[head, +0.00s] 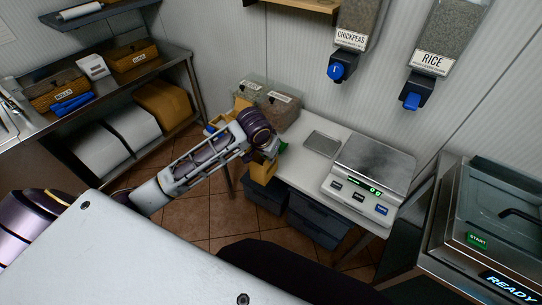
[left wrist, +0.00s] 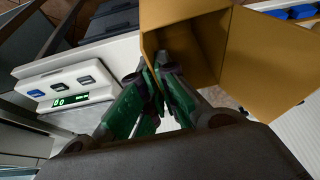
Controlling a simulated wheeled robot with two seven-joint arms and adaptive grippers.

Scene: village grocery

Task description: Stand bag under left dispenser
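A tan paper bag (head: 262,171) is at my left gripper (head: 272,153), by the left end of the white counter. In the left wrist view the bag (left wrist: 270,55) is open-mouthed and tilted, and the green fingers (left wrist: 158,68) close together at its near wall, apparently pinching it. The arm hides part of the bag in the head view. The left dispenser (head: 361,22), labelled CHICKPEAS, hangs on the wall with a blue knob (head: 336,71). A small grey plate (head: 322,143) lies on the counter below it. My right gripper is not in view.
A scale (head: 372,172) with a lit display stands right of the plate. The RICE dispenser (head: 446,38) hangs to the right. Clear bins (head: 268,102) stand at the counter's back left. A sealing machine (head: 505,215) reading READY is at far right. Dark crates (head: 318,220) sit below.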

